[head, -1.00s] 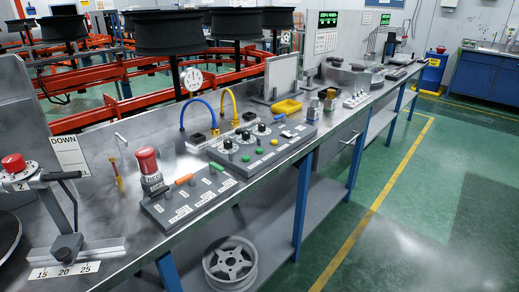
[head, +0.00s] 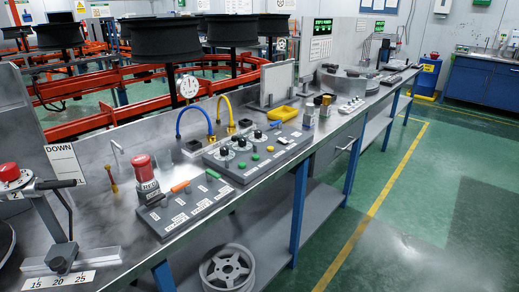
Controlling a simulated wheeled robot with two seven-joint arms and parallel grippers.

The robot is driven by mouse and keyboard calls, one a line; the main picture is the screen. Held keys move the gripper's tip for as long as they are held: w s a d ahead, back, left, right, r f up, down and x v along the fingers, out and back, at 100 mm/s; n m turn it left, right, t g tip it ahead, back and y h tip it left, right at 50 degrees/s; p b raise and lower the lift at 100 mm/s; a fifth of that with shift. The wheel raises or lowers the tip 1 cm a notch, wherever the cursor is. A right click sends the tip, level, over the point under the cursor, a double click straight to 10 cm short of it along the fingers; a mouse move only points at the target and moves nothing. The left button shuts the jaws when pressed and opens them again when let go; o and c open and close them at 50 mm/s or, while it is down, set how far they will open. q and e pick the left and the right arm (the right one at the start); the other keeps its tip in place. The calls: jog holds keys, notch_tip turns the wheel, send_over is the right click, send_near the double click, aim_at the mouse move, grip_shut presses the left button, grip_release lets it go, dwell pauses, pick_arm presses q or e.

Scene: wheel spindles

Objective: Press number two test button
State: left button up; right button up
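A red push button (head: 9,173) with a partly visible "2" below it stands at the far left, on the lever fixture with a black handle. A second red button (head: 140,166) sits on a labelled grey post at the left end of the bench panels. I cannot tell from labels which button is the number two test button. Neither gripper is in view.
The metal workbench (head: 120,235) runs from lower left to upper right. A wheel rim (head: 228,268) lies on its lower shelf. Green floor on the right is free, with a yellow line (head: 385,205).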

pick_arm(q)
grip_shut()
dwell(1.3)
